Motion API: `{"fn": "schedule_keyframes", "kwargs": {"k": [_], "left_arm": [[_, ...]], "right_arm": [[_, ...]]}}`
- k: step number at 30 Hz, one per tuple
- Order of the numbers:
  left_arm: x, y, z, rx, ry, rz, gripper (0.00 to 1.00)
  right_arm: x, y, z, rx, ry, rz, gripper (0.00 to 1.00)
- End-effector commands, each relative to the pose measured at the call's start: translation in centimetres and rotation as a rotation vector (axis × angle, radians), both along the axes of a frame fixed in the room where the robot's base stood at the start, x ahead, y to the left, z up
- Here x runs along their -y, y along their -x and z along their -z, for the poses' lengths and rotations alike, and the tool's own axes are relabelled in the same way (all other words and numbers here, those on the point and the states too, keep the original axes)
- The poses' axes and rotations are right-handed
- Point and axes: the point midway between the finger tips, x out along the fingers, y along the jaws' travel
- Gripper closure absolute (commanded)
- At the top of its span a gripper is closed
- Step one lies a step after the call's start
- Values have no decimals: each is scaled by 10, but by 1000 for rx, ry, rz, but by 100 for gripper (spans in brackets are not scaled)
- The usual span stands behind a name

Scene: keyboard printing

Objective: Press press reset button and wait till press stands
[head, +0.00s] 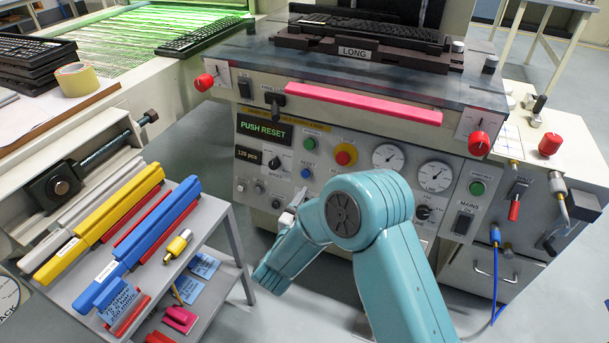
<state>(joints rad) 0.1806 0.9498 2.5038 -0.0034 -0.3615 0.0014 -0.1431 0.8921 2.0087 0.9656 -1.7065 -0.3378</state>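The press control panel (255,178) is on the front of the machine. Its display (264,130) reads "PUSH RESET" in green. A small blue button (306,173), with a small label above it, sits below a green button (310,143) and left of the red emergency stop (345,155). My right arm comes in from the lower right and bends left in front of the panel. A small grey-white part, seemingly of my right gripper (296,202), shows just below the blue button; its fingers are too small and hidden to read, and contact cannot be told. My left gripper is out of view.
A black keyboard fixture marked LONG (355,52) lies on the press bed behind a pink bar (380,104). Red knobs (203,82) stick out at the bed corners. A grey cart (228,222) with yellow and blue squeegees stands at left. Gauges (436,177) are right of the emergency stop.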

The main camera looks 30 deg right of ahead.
Motion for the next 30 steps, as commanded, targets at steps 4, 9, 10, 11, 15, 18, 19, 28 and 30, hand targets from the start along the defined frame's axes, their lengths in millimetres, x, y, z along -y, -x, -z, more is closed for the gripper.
{"fn": "schedule_keyframes", "kwargs": {"k": [4, 9, 10, 11, 15, 18, 19, 28, 30], "left_arm": [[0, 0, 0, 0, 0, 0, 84], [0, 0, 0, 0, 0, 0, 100], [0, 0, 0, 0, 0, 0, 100], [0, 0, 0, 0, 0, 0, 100], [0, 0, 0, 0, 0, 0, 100], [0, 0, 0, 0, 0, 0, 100], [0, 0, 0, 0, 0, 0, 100], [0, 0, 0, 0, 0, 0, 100], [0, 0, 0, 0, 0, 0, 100]], "right_arm": [[0, 0, 0, 0, 0, 0, 30], [0, 0, 0, 0, 0, 0, 30], [0, 0, 0, 0, 0, 0, 30], [0, 0, 0, 0, 0, 0, 30], [0, 0, 0, 0, 0, 0, 30], [0, 0, 0, 0, 0, 0, 30], [0, 0, 0, 0, 0, 0, 30], [0, 0, 0, 0, 0, 0, 30], [0, 0, 0, 0, 0, 0, 30]]}}
